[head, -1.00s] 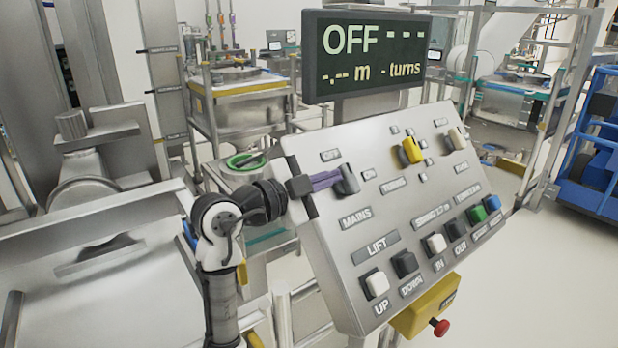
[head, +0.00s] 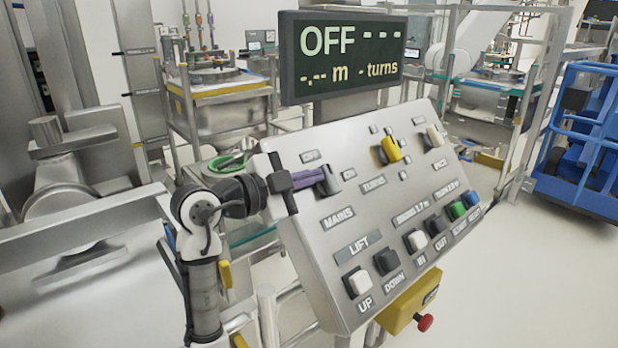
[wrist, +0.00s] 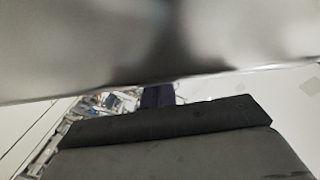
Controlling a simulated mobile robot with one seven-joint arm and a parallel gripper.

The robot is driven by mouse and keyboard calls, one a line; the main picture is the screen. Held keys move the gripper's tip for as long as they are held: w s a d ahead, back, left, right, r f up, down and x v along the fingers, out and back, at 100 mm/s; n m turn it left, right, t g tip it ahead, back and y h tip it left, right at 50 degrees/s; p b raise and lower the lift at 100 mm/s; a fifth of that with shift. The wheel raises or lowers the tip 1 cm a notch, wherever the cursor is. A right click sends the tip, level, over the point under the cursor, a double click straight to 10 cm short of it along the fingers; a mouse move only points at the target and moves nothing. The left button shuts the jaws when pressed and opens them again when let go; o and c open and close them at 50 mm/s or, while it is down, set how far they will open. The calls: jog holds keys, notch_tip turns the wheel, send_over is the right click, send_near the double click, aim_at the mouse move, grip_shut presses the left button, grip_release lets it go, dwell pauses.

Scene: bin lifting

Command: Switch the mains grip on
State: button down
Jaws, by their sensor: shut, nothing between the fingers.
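The display (head: 345,55) above the panel reads OFF, with dashes for metres and turns. In the wrist view a blurred grey surface fills the top, and a bit of purple finger (wrist: 157,96) shows above the dark gripper body.
A red stop button (head: 425,322) sits on a yellow box below. Steel machinery stands left, a blue cart (head: 585,140) right.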

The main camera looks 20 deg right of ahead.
aim_at(316, 160)
jog(key=shift+r, duration=0.1)
jog(key=shift+w+d+r+m+g+y, duration=0.1)
jog(key=shift+w+r+m+g+y, duration=0.15)
jog(key=shift+g, duration=0.3)
jog(key=shift+w+d+m+g+y, duration=0.1)
jog(key=shift+m+g+y, duration=0.2)
jog(key=shift+g, duration=0.25)
jog(key=shift+w+d+r+b, duration=0.5)
jog(key=shift+w+d+b, duration=0.25)
jog(key=shift+d+b, duration=0.05)
jog(key=shift+w+d+r, duration=0.1)
jog(key=shift+w+d, duration=0.05)
jog(key=shift+r, duration=0.1)
